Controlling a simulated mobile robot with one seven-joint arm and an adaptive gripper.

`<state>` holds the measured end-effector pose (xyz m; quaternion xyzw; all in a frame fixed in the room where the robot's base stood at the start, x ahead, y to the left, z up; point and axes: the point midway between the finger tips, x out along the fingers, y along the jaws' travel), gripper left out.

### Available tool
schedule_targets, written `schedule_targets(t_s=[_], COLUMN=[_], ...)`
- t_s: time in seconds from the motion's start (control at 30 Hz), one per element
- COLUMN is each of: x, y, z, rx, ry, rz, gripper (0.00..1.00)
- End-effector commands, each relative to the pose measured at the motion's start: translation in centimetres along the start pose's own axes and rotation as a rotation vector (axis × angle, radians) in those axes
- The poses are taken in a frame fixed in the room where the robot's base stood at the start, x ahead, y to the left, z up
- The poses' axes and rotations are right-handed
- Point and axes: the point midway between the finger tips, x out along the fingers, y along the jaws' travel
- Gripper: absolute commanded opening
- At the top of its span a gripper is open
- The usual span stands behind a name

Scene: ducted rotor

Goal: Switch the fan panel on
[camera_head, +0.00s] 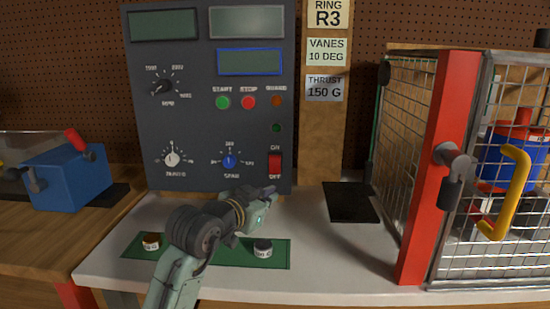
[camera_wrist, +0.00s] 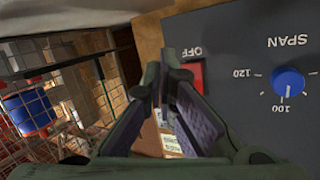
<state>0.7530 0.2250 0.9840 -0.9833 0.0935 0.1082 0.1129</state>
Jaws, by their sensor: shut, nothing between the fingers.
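The dark grey fan panel (camera_head: 205,120) stands upright at the back of the bench, with its displays blank. Its red rocker switch (camera_head: 275,162) sits at the lower right, between an ON label above and an OFF label below. My gripper (camera_head: 270,191) is shut and empty, just below the OFF label in the head view. In the wrist view the picture is upside down. There the red switch (camera_wrist: 197,78) shows just right of my fingertips (camera_wrist: 167,62), partly behind a finger. I cannot tell whether the fingertips touch the panel.
A blue span knob (camera_head: 229,162) and green start (camera_head: 222,102) and red stop (camera_head: 248,102) buttons are on the panel. A mesh cage with a red post (camera_head: 437,170) stands right. Two small labelled pieces lie on a green mat (camera_head: 205,253). A blue box (camera_head: 70,178) is left.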

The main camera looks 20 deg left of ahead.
Motion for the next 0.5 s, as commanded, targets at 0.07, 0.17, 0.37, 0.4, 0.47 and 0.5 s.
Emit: schedule_targets(t_s=[0.07,0.17,0.37,0.4,0.47,0.5], x=[0.8,1.8,3.6,3.8,4.2,4.3], y=[-0.7,-1.4,-2.6,-2.8,-3.0,-3.1], z=[-1.1,-1.9,-2.9,-3.1,-3.3,-3.4], rx=[0.001,0.002,0.000,0.000,0.001,0.001], ry=[-0.002,-0.002,0.001,0.000,0.001,0.000], rz=[0.001,0.001,0.002,0.001,0.002,0.002], gripper=[0.00,0.00,0.00,0.00,0.00,0.00])
